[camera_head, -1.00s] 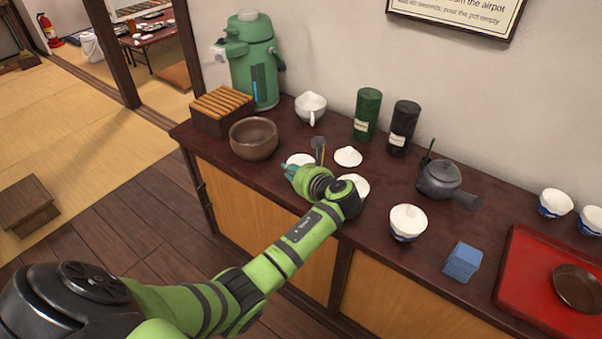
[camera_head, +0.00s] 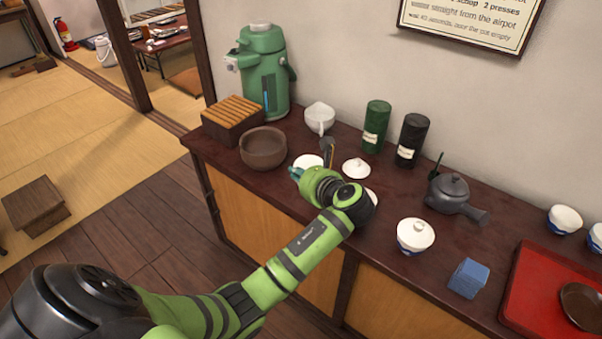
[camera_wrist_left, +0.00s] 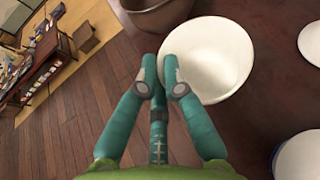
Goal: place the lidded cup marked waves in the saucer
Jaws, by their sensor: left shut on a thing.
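My left gripper (camera_wrist_left: 160,72) is shut on the rim of a plain white round vessel (camera_wrist_left: 215,62), seen from above. In the head view the same white vessel (camera_head: 308,161) shows beyond the gripper (camera_head: 296,174), right of the brown bowl. A white cup with blue on its lower side and a knobbed lid (camera_head: 417,228) stands on the counter to the right. I cannot make out whether its blue marking is waves. A brown round dish (camera_head: 583,303), perhaps the saucer, lies on the red tray. My right gripper is out of view.
On the counter (camera_head: 340,250) are a brown bowl (camera_head: 263,150), a loose white lid (camera_head: 356,168), a dark teapot (camera_head: 452,194), a blue block (camera_head: 468,278) and a red tray (camera_head: 520,300). Another white cup (camera_wrist_left: 298,156) is mostly behind my wrist. Canisters and an airpot stand behind.

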